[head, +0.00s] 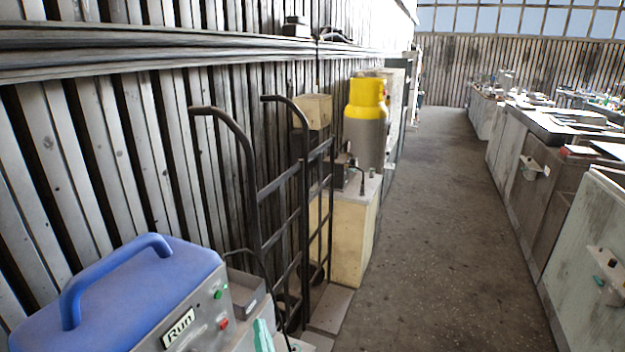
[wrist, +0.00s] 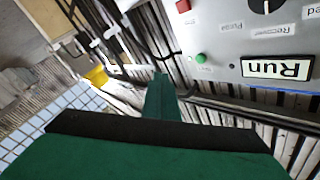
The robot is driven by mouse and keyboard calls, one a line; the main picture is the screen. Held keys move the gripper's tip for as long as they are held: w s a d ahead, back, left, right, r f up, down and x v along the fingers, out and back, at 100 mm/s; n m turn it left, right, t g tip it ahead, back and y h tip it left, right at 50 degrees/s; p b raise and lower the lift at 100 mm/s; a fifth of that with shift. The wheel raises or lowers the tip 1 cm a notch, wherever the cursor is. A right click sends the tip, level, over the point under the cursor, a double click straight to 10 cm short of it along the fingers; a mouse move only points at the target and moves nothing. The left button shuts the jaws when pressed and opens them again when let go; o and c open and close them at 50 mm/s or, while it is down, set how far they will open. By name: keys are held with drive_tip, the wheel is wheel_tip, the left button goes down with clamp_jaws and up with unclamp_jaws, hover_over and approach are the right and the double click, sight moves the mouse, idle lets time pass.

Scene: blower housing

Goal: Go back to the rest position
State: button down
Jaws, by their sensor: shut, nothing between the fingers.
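My gripper (wrist: 162,82) shows in the wrist view as a dark green body with narrow green fingers together, shut and empty. Its tips are in front of the grey control panel (wrist: 225,45), apart from the green button (wrist: 201,58) as far as I can tell. The panel belongs to the blue-topped machine (head: 130,285) at the lower left of the head view.
The "Run" label (head: 179,328) and red button (head: 223,323) are on the machine's front. A black hand truck (head: 303,190) stands beside it, with a yellow-topped cylinder (head: 365,125) behind. Benches (head: 530,190) line the right. The aisle floor (head: 440,230) between is clear.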

drive_tip(key=s+d+f+g+h, duration=0.1)
drive_tip(key=s+d+f+h, duration=0.1)
drive_tip(key=s+d+f, duration=0.65)
drive_tip(key=s+d+f+h, duration=0.3)
drive_tip(key=s+f, duration=0.3)
drive_tip(key=s, duration=0.5)
drive_tip(key=s+d+r+n+g+h, duration=0.1)
drive_tip(key=s+d+n+h, duration=0.1)
drive_tip(key=s, duration=1.9)
drive_tip(key=shift+s+d+r, duration=0.15)
drive_tip(key=shift+d, duration=0.45)
